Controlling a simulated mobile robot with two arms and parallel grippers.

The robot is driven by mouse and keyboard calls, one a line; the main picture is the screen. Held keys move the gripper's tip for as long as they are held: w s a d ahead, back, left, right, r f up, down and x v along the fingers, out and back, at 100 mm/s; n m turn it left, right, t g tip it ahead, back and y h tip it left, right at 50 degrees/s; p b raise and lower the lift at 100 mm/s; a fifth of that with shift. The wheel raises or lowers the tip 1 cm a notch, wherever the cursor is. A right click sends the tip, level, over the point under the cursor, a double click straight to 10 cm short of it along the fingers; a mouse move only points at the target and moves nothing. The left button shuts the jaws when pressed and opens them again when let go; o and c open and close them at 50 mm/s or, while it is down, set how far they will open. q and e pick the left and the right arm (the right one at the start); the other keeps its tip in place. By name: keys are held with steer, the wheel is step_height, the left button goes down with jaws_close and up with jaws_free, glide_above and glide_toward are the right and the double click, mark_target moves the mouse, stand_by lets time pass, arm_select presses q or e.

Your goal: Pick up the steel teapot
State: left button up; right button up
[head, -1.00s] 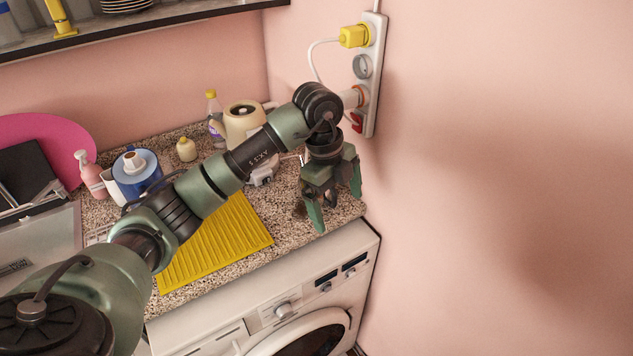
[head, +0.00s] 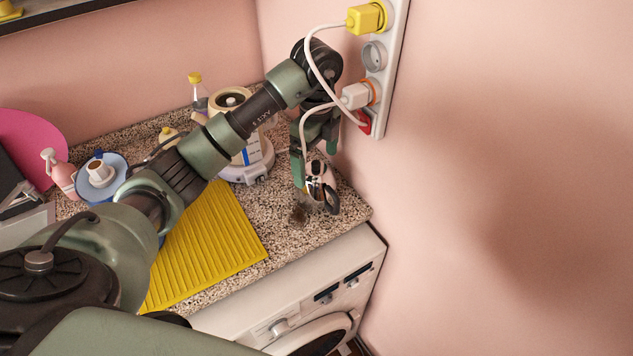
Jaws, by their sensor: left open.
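The steel teapot (head: 316,174) is small and shiny with a dark handle. It shows at the right end of the speckled counter, near the wall corner. My left gripper (head: 312,166) comes down over that end of the counter, at the teapot. Its jaws are open, with one green finger just left of the teapot. The other fingertip is partly hidden, and I cannot tell whether either finger touches the teapot. My right gripper is not in view.
A white cable hangs from the power strip (head: 387,80) in front of my left gripper. A cream kettle (head: 231,98) stands behind my arm. A yellow ribbed mat (head: 205,245) lies left of the teapot. The counter's front edge is above a washing machine (head: 335,285).

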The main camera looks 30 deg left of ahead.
arm_select(q)
steer(key=shift+s+d+f, duration=0.15)
steer(key=shift+s+f, duration=0.05)
steer(key=shift+f, duration=0.3)
step_height(320, 180, down, 4)
steer(key=shift+w+r+p, duration=0.1)
steer(key=shift+r+p, duration=0.15)
steer(key=shift+p, duration=0.55)
steer(key=shift+f, duration=0.35)
steer(key=c, duration=1.6)
steer(key=shift+o, duration=0.2)
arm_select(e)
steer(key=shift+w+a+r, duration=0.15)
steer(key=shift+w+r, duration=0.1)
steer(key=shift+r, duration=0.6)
arm_select(q)
steer(key=shift+r, duration=0.1)
